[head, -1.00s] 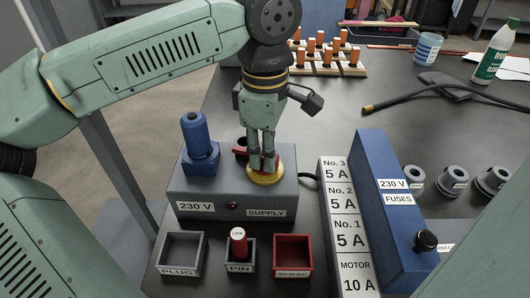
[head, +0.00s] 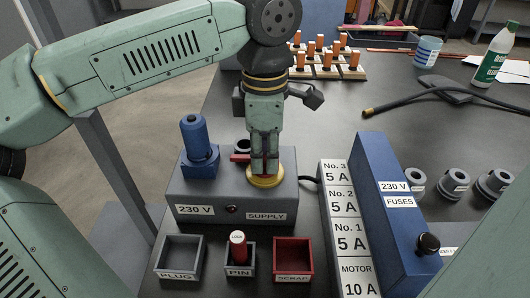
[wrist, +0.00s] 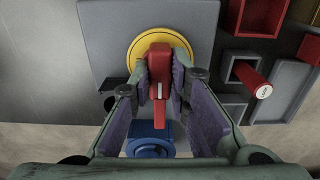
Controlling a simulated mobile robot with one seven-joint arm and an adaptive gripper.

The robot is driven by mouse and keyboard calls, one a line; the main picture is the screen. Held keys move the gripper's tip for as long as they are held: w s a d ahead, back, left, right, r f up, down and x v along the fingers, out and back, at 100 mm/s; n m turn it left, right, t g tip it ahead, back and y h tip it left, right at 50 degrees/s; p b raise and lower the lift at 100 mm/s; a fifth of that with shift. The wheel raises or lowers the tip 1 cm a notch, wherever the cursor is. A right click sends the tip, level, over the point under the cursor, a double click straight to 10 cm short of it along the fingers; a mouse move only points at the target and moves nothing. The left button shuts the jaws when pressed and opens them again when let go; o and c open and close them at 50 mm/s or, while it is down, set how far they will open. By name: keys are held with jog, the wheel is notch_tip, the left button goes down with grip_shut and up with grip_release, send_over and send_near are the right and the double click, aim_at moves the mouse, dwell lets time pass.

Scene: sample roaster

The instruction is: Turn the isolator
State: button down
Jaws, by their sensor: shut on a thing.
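The isolator is a red handle (wrist: 160,62) with a white mark, on a round yellow plate (head: 266,181) on top of the grey supply box (head: 190,196). In the head view my gripper (head: 265,172) points down over the yellow plate, its fingers closed on the handle and hiding most of it. A red end shows to the left of the fingers. In the wrist view the handle sits between the fingertips and its narrow end points down the picture, towards the blue plug (wrist: 150,140).
The blue plug (head: 198,150) stands on the box left of my gripper. In front are the plug tray (head: 165,272), the pin tray with a red lock pin (head: 238,245), and the red scrap tray (head: 307,255). The blue fuse box (head: 378,205) stands to the right.

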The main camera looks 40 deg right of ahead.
aim_at(265, 158)
jog(key=c, duration=1.5)
grip_release()
notch_tip(265, 158, up, 12)
